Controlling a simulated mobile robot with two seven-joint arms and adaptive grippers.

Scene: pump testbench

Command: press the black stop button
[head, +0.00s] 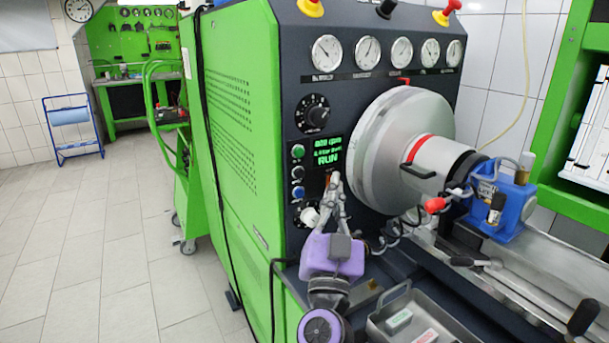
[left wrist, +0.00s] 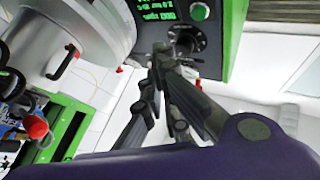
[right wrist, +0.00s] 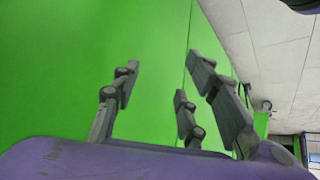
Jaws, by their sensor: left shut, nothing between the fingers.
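Under the green button (head: 298,151) is a small dark button with a pale ring (head: 297,172), apparently the black stop button. A blue button (head: 298,192) sits below it. My left gripper (head: 335,180) is shut and empty, pointing up in front of the panel, right of the buttons and below the display. In the left wrist view its fingers (left wrist: 162,58) overlap the dial area; the stop button is not visible there. My right gripper (right wrist: 157,85) is open and empty before a green surface.
A large grey chuck (head: 392,150) bulges out right of the display, close to my left fingers. A white knob (head: 309,216) is below the buttons. A blue pump (head: 500,203) is at right. A grey tray (head: 440,308) lies at lower right.

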